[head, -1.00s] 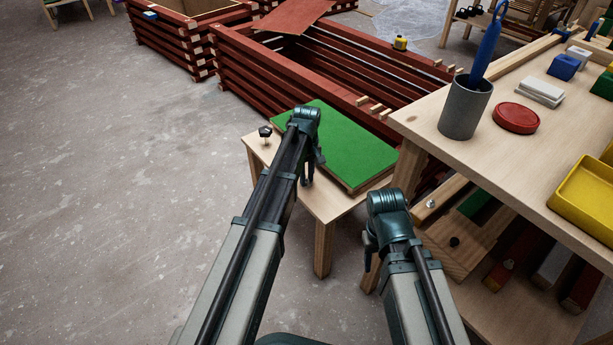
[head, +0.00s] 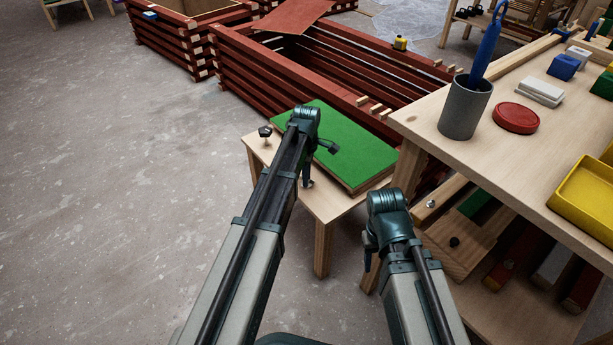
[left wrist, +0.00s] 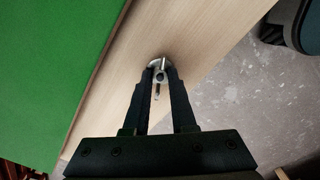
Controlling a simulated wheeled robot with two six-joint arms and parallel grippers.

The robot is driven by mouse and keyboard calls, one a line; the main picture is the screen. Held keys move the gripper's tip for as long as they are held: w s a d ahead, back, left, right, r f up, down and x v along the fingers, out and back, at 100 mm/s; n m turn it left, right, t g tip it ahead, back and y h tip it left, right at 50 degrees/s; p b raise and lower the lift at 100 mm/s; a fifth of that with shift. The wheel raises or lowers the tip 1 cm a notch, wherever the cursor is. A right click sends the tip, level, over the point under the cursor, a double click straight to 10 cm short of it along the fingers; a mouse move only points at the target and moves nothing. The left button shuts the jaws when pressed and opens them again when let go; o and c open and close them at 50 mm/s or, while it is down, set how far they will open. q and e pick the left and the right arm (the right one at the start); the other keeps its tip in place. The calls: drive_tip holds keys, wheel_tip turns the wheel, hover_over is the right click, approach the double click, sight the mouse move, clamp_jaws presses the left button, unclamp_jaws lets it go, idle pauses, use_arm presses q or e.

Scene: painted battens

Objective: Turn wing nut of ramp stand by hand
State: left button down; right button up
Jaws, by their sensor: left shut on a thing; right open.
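The ramp stand (head: 338,207) is a low pale wooden stand with a green board (head: 350,145) lying on its top. In the left wrist view a small silvery wing nut (left wrist: 159,66) sits on the pale wood beside the green board. My left gripper (left wrist: 158,80) is shut on the wing nut, with a dark finger on each side. In the head view my left gripper (head: 308,183) points down at the stand's near edge, and my arm hides part of the stand. My right gripper (head: 369,245) is open, right of the stand's near leg; its fingers are mostly hidden.
A black knob (head: 265,131) stands on the stand's left corner. The workbench (head: 425,115) at right carries a grey cup (head: 465,110), a red lid (head: 515,118) and a yellow tray (head: 585,190). Red batten frames (head: 235,75) stand behind. The floor at left is clear.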

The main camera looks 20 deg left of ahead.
use_arm(q)
drive_tip(key=shift+n, duration=0.4)
drive_tip(key=c, duration=0.7)
unclamp_jaws()
drive_tip(key=shift+c, duration=0.2)
wheel_tip(320, 180, up, 14)
drive_tip(key=p, duration=1.3)
drive_tip(key=shift+p, duration=0.4)
drive_tip(key=shift+f, duration=0.15)
